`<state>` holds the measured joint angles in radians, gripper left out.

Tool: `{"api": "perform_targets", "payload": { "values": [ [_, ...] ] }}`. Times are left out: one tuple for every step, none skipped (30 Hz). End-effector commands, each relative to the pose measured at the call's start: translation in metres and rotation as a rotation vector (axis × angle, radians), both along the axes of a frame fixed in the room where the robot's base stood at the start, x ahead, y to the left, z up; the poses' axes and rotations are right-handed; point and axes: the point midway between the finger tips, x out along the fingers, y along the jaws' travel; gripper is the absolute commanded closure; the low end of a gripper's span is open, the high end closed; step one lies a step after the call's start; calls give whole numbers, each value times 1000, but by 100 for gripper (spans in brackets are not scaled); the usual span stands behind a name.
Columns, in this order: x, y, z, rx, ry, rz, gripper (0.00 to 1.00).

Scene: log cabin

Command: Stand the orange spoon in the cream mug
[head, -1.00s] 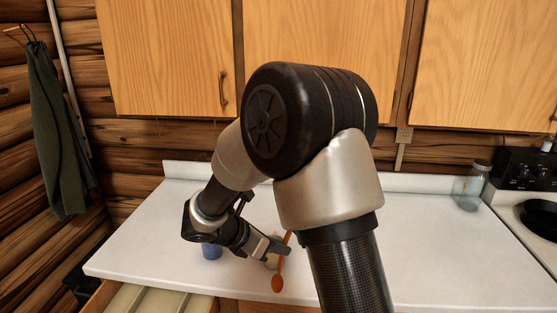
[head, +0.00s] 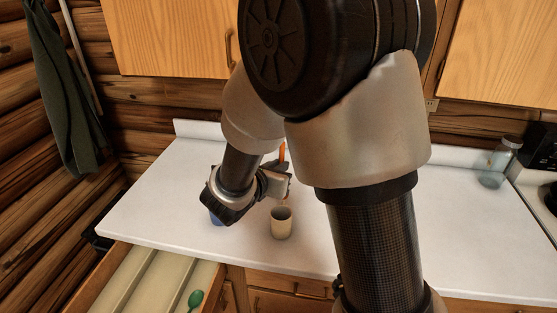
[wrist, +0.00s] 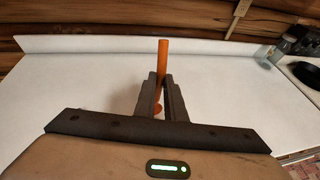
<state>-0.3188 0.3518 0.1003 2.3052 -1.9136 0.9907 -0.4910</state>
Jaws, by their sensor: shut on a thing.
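The cream mug (head: 281,225) stands upright on the white counter, its dark opening showing in the head view. My gripper (head: 287,185) is just above it, shut on the orange spoon (head: 282,152). The spoon is near upright, handle up and bowl down. In the wrist view the orange handle (wrist: 163,52) rises beyond the fingertips of my gripper (wrist: 162,85), and a bit of the bowl shows low between the fingers. The bowl's lower part is hidden in the head view, so I cannot tell whether it is over or inside the mug's rim.
An open drawer (head: 146,283) below the counter holds a green spoon (head: 195,299). A glass jar (head: 493,168) is at the back right. The counter (head: 160,205) is clear at left.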

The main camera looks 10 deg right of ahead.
Motion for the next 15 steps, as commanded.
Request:
{"api": "perform_targets", "payload": {
  "values": [
    [0,0,-8,-1,1,0,100],
    [0,0,-10,-1,1,0,100],
    [0,0,-13,-1,1,0,100],
    [0,0,-16,-1,1,0,100],
    [0,0,-18,-1,1,0,100],
    [0,0,-21,0,0,0,100],
    [0,0,-24,0,0,0,100],
    [0,0,-26,0,0,0,100],
    [0,0,-29,0,0,-1,100],
    [0,0,-32,0,0,-1,100],
    [0,0,-34,0,0,-1,100],
    [0,0,-38,0,0,-1,100],
    [0,0,-41,1,-1,0,100],
    [0,0,-43,1,-1,0,100],
    [0,0,-46,1,-1,0,100]
  ]
}}
